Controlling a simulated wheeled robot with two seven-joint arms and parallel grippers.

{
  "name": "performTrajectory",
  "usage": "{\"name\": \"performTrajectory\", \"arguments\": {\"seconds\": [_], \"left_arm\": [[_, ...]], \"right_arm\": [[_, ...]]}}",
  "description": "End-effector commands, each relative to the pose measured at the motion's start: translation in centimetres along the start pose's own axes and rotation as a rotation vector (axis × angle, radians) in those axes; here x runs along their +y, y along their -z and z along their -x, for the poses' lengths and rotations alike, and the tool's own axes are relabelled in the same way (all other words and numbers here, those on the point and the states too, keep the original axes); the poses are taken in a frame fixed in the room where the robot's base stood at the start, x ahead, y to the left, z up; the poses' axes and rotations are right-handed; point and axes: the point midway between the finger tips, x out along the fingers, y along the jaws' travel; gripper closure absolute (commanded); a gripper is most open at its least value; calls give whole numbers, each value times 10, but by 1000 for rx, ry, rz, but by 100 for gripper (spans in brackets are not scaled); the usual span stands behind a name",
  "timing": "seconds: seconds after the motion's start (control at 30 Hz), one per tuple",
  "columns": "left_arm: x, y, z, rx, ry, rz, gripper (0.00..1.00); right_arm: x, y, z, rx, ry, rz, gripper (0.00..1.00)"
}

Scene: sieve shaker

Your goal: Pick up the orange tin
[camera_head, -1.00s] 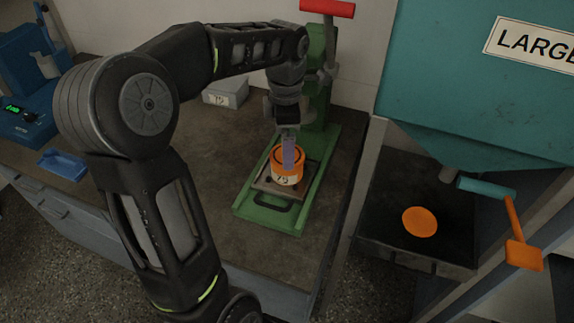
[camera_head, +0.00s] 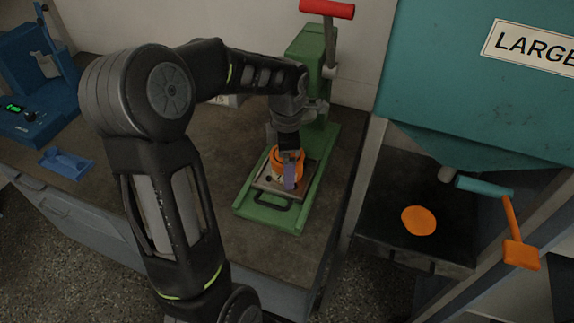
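The orange tin (camera_head: 277,167) sits on the plate of the green press-like stand (camera_head: 265,216) on the bench. My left gripper (camera_head: 289,178) points down at the tin from above. The other finger is hidden, so I cannot tell whether the gripper is open or shut on the tin. My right gripper is not in view.
The green column with a red handle (camera_head: 327,9) stands behind the tin. A blue device (camera_head: 35,100) and blue tray (camera_head: 66,163) are at the left. A teal hopper (camera_head: 460,90) hangs at the right above a dark surface with an orange disc (camera_head: 419,221).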

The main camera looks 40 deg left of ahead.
Motion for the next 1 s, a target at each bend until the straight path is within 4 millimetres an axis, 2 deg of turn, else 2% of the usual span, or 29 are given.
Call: {"name": "performTrajectory", "arguments": {"seconds": [0.57, 1.0], "left_arm": [[0, 0, 0, 0, 0, 0, 8], [0, 0, 0, 0, 0, 0, 44]], "right_arm": [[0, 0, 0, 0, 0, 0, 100], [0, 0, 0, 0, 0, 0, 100]]}}
